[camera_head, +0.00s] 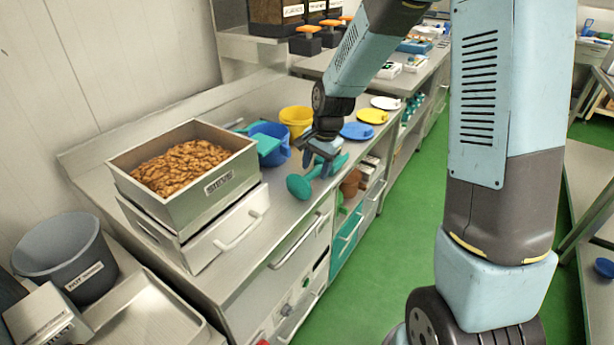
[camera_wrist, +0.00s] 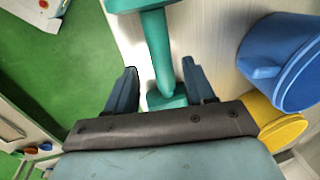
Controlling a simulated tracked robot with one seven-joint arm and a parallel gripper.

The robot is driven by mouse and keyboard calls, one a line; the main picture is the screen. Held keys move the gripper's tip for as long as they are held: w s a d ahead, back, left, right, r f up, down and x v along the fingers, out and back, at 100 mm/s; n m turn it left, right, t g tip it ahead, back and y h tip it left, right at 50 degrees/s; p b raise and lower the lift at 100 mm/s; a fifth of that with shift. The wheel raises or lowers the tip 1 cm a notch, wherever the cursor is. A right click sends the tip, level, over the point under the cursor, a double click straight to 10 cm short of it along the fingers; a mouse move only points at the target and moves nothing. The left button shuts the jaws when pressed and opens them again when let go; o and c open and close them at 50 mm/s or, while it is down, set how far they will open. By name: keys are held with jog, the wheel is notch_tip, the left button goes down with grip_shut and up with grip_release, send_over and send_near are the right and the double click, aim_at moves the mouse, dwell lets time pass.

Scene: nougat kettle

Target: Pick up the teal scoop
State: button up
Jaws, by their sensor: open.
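My gripper (camera_head: 325,158) is open over the handle. In the wrist view the fingers of my gripper (camera_wrist: 161,86) stand on either side of it, with a gap visible on each side. My gripper partly hides the scoop in the head view, and I cannot tell how far above it the fingertips are.
A blue bucket (camera_head: 270,146) and a yellow bucket (camera_head: 296,120) stand close behind my gripper. Blue (camera_head: 356,131), yellow (camera_head: 372,116) and white (camera_head: 385,103) discs lie farther right. A metal sieve box (camera_head: 222,184) of brown nuts is at left.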

aim_at(314, 170)
jog(key=shift+w+a+f, duration=0.15)
jog(key=shift+f, duration=0.45)
jog(key=shift+w+a+f, duration=0.1)
jog(key=shift+a+f, duration=0.05)
jog(key=shift+f, duration=0.45)
jog(key=shift+w+a+f, duration=0.15)
jog(key=shift+f, duration=0.45)
jog(key=shift+c, duration=0.5)
grip_shut()
